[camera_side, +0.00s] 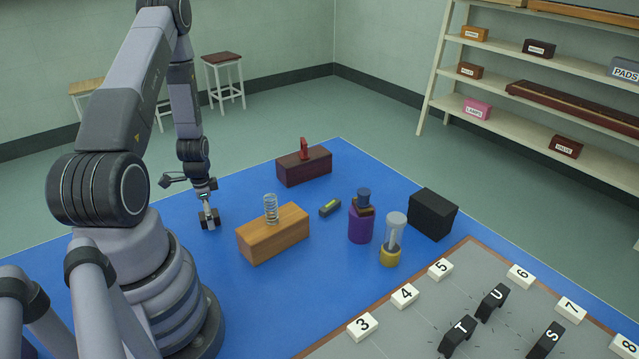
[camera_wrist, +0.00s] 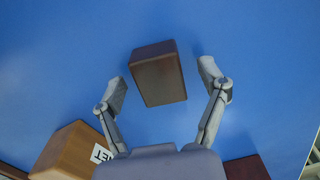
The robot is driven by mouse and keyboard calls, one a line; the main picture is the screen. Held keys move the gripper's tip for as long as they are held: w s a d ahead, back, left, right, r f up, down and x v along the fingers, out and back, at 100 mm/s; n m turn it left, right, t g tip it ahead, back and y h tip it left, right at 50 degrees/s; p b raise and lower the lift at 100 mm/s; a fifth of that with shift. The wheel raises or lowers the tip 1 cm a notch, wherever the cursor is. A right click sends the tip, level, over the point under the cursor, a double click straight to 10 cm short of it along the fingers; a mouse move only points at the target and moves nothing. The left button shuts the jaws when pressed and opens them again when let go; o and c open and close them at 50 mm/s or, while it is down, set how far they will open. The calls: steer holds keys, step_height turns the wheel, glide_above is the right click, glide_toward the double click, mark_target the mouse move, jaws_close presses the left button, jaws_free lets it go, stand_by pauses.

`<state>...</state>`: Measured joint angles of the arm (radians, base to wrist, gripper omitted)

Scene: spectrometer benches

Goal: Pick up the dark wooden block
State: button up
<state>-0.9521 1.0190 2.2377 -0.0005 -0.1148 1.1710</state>
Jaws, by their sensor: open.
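The dark wooden block (camera_wrist: 158,72) is a plain brown box on the blue mat in the wrist view. My gripper (camera_wrist: 162,82) is open, with one finger to the left and one to the right of the block. Blue mat shows between the block and each finger in this view, so they look apart. In the side view, my gripper (camera_side: 208,212) points down low over the mat's left part. A small dark shape at its fingers, which looks like the block (camera_side: 216,220), is partly hidden by a finger.
A light wooden block (camera_side: 265,243) carrying a spring (camera_side: 270,209) stands to the right. A dark red block (camera_side: 304,170) with a red piece on top is behind. A purple cylinder (camera_side: 360,225), glass-topped yellow piece (camera_side: 390,256) and black box (camera_side: 432,215) stand farther right.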

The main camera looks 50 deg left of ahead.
steer(key=c, duration=1.1)
steer(key=shift+c, duration=0.2)
